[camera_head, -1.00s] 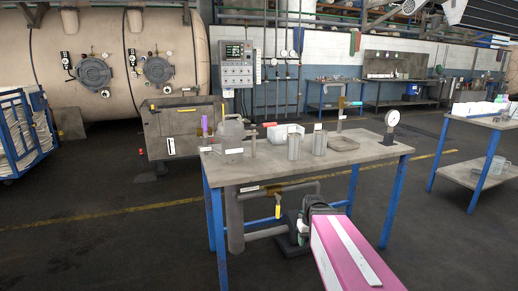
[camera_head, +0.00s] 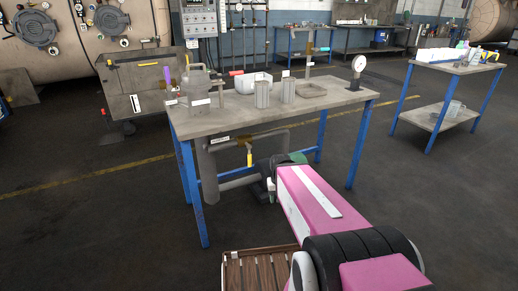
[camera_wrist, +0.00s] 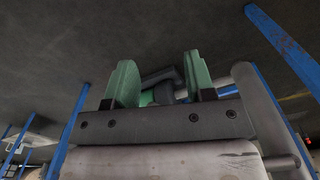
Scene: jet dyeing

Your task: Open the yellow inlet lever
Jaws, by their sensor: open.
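The yellow inlet lever (camera_head: 249,157) hangs pointing down from the pipework under the front of the workbench in the head view. The horizontal grey pipe (camera_head: 265,137) runs behind and above it. My gripper (camera_head: 283,160) is beneath the bench to the right of the lever, apart from it in the picture. My arm partly hides it there. In the wrist view my gripper (camera_wrist: 160,80) is open, its two green fingers spread. A dark grey part and a bit of green show between or beyond the fingers; I cannot tell what they are. The lever is not visible in the wrist view.
The workbench (camera_head: 225,121) has blue legs (camera_head: 187,190) on both sides of the pipework. Metal cups and a dial gauge (camera_head: 358,66) stand on it. A brown slatted surface (camera_head: 262,272) shows at the bottom edge.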

